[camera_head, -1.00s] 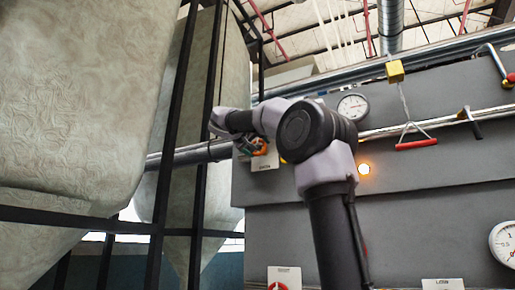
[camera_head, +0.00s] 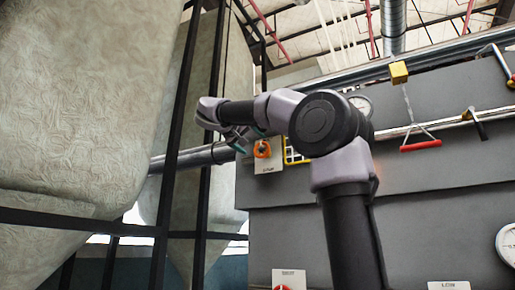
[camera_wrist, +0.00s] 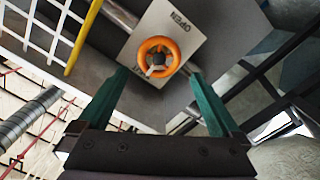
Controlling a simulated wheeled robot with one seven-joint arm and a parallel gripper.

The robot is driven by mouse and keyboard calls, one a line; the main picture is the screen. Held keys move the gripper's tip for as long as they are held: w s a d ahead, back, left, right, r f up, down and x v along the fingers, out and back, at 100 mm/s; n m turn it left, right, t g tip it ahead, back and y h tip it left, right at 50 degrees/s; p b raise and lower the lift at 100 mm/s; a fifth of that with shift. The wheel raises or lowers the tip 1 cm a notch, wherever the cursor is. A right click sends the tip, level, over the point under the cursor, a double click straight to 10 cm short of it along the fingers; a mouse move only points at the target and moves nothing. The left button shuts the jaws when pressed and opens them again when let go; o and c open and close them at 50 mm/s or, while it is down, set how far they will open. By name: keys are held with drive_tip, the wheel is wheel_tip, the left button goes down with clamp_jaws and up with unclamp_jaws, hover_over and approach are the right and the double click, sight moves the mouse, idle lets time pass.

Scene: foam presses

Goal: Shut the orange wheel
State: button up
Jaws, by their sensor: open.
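The orange wheel (camera_head: 262,149) is a small handwheel on a pale label plate on the grey press panel, right of my gripper in the head view. In the wrist view the orange wheel (camera_wrist: 159,57) is a ring with a dark hub and a pale spoke or pointer, in front of a plate marked "OPEN". My gripper (camera_head: 240,141) is open and empty. Its two green fingers show in the wrist view (camera_wrist: 160,82), spread left and right below the wheel, apart from it by the look of it. The lower word on the plate is mostly hidden.
A yellow-edged white grid (camera_head: 294,152) is just right of the wheel, partly behind my arm. A red pull handle (camera_head: 421,145) hangs further right. A large pale hopper (camera_head: 75,100) and black frame posts stand at left.

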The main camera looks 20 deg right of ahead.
drive_tip(key=shift+v, duration=1.55)
drive_tip(key=s+a+f+g+y, duration=0.1)
drive_tip(key=s+f+y, duration=0.4)
drive_tip(key=f, duration=1)
drive_tip(key=s+a+f+g+y, duration=0.1)
drive_tip(key=s+f+y, duration=0.4)
drive_tip(key=f, duration=1.1)
drive_tip(key=s+a+f+g+y, duration=0.2)
drive_tip(key=s+f+y, duration=0.4)
drive_tip(key=f, duration=1)
drive_tip(key=s+a, duration=0.1)
drive_tip(key=s, duration=0.2)
drive_tip(key=shift+s+f, duration=0.15)
drive_tip(key=shift+s, duration=0.15)
drive_tip(key=shift+a+f, duration=0.15)
drive_tip(key=shift+c, duration=0.3)
